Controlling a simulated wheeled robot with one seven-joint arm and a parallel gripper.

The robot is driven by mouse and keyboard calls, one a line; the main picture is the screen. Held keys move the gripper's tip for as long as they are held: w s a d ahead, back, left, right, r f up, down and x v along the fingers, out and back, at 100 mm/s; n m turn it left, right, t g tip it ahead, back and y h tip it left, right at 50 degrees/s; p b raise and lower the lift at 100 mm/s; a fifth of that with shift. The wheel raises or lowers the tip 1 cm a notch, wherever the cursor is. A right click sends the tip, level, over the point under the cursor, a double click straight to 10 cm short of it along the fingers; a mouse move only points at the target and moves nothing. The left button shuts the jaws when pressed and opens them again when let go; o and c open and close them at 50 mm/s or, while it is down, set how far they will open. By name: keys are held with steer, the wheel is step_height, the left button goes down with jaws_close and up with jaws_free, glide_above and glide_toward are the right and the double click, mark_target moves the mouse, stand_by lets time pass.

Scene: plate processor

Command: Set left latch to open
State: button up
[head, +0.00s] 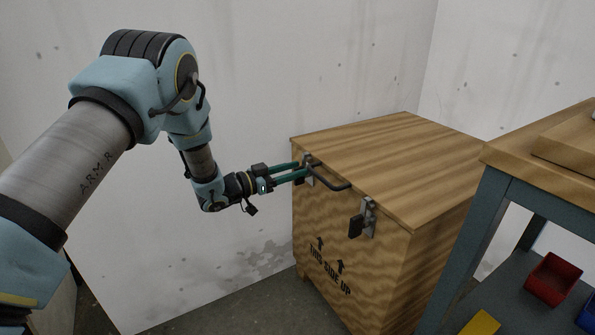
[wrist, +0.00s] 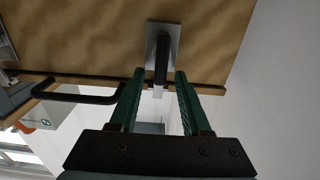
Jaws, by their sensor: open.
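The left latch (head: 309,172) is a metal plate with a dark lever on the front of a wooden crate (head: 370,255), near the lid's edge. In the head view my green fingers partly cover it. In the wrist view the latch plate (wrist: 163,42) shows on the wood, with its dark lever (wrist: 162,72) between my fingertips. My gripper (wrist: 158,75) is open, one finger on each side of the lever with visible gaps. In the head view my gripper (head: 301,170) reaches the crate from the left. Whether a fingertip touches the plate cannot be told.
A black bar handle (head: 335,186) sticks out from the crate's front edge, close right of my gripper. The right latch (head: 363,217) hangs farther right. A workbench (head: 497,165) with a red bin (head: 552,279) stands at the right. A white wall is behind.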

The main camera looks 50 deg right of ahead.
steer(key=shift+s+d, duration=0.25)
steer(key=shift+d, duration=0.35)
jaws_close()
